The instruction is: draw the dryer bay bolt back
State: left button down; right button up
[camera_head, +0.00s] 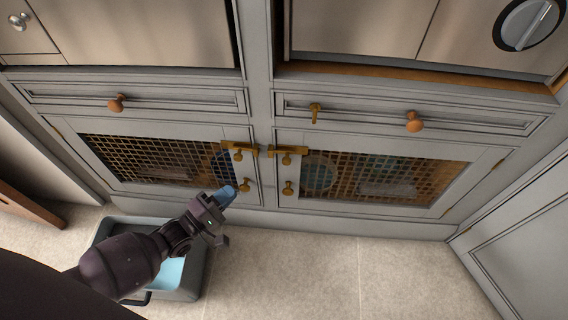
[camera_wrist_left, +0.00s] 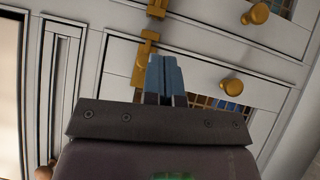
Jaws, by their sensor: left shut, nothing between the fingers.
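Two brass bolts lie across the meeting edges of the mesh cupboard doors, a left bolt (camera_head: 240,146) and a right bolt (camera_head: 288,150). Each has a small knob, and both run toward the post between the doors. I cannot tell which one is the dryer bay's. My left gripper (camera_head: 229,194) is shut and empty, in front of the left door's lower inner corner, below the left bolt in the picture. In the left wrist view, its blue fingertips (camera_wrist_left: 165,70) are together, and brass bolt hardware (camera_wrist_left: 145,58) shows just beyond them. My right gripper is not in view.
Round brass door knobs (camera_head: 288,188) sit below the bolts. Drawers above carry copper knobs (camera_head: 117,103) and a brass key-like piece (camera_head: 315,112). A grey bin (camera_head: 188,294) stands on the floor beneath my left arm. The floor to the right is clear.

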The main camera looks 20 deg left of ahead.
pick_arm(q)
jog(key=shift+w+f, duration=0.1)
jog(key=shift+w, duration=0.35)
jog(key=shift+n, duration=0.3)
jog(key=b+x, duration=0.1)
jog(key=x, duration=0.8)
jog(key=shift+w+d+b, duration=0.15)
jog(key=shift+w+b, duration=0.05)
jog(key=shift+b, duration=0.2)
jog(key=shift+w+d+r, duration=0.15)
jog(key=shift+w+d, duration=0.15)
jog(key=shift+d, duration=0.35)
jog(key=shift+w+d+r, duration=0.15)
jog(key=shift+w+d, duration=0.15)
jog(key=shift+d, duration=0.3)
jog(key=shift+w+d+r, duration=0.15)
jog(key=shift+w+d, duration=0.15)
jog(key=shift+d, duration=0.35)
jog(key=shift+d, duration=0.1)
